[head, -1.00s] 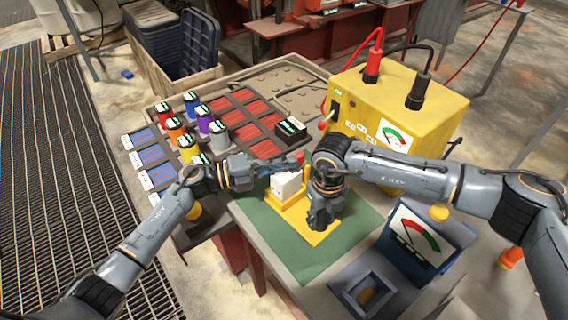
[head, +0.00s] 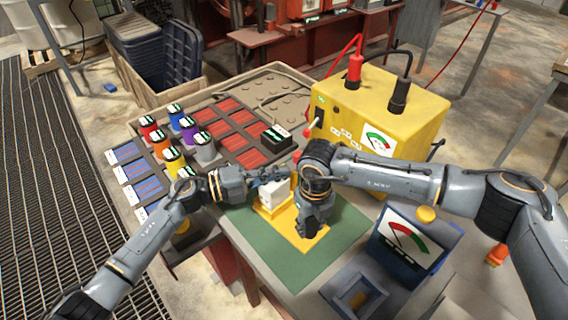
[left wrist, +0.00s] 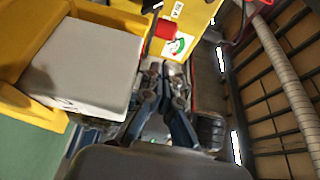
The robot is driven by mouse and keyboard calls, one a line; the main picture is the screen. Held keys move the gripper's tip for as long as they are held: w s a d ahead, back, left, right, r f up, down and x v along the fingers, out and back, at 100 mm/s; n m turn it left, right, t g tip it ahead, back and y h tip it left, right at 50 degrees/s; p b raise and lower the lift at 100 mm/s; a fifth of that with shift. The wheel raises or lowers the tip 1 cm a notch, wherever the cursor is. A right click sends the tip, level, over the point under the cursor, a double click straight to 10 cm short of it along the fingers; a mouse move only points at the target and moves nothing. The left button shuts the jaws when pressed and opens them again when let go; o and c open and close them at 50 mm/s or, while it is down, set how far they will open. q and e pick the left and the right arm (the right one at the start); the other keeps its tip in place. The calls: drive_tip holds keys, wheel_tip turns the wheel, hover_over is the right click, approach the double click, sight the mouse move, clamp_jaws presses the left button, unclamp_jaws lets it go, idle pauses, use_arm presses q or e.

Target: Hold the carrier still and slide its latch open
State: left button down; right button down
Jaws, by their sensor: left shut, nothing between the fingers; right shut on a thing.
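The yellow carrier (head: 268,210) sits on a green mat (head: 265,250) and holds a white block (head: 270,193). The carrier also shows in the left wrist view (left wrist: 25,105), with the block (left wrist: 85,70) beside the fingers. A red knob (left wrist: 165,28), which may belong to the latch, stands just beyond my left fingertips; whether they touch it I cannot tell. My left gripper (head: 280,174) is shut and empty behind the block. My right gripper (head: 308,228) is shut on the carrier at its right side; its own wrist hides the grip and part of the carrier.
A yellow tester box (head: 380,110) with red and black plugs stands behind the carrier. Several coloured cylinders (head: 188,130) and red panels stand at the left. A blue meter (head: 415,240) and a small grey tray (head: 355,296) are at the right front.

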use_arm(q)
drive_tip(key=v, duration=1)
drive_tip(key=shift+s, duration=0.15)
use_arm(e)
drive_tip(key=shift+s, duration=0.1)
use_arm(q)
drive_tip(key=shift+a, duration=0.1)
use_arm(e)
drive_tip(key=c, duration=0.8)
unclamp_jaws()
drive_tip(key=shift+c, duration=0.2)
